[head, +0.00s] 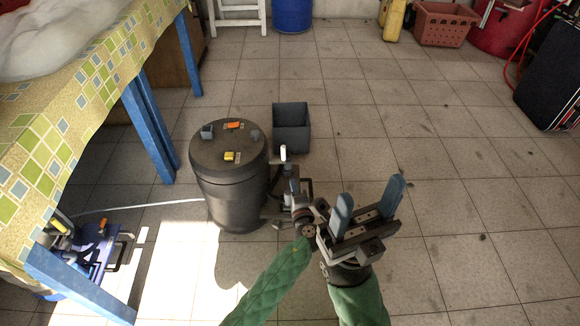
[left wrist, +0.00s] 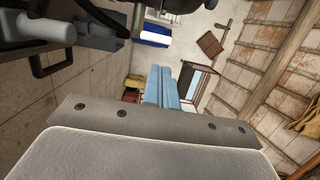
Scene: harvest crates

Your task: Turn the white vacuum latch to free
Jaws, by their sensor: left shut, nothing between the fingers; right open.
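A small white upright piece (head: 283,153) shows just right of the dark barrel (head: 228,190). I cannot tell whether it is the white latch or a brightly lit fingertip of mine. The barrel's lid bears small fittings, among them an orange one (head: 233,125) and a yellow one (head: 229,156); no other white one shows there. My left gripper, its pale blue fingers pressed together in the left wrist view (left wrist: 161,73), is shut and empty beside the barrel's right side. My right gripper (head: 372,192) is open and empty, further right over the floor.
A dark open box (head: 291,128) stands behind the barrel. A table with a patterned cloth (head: 95,85) is on the left, with a blue device (head: 90,245) below it. A blue drum (head: 292,14) and a red crate (head: 444,24) are far back. The middle floor is clear.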

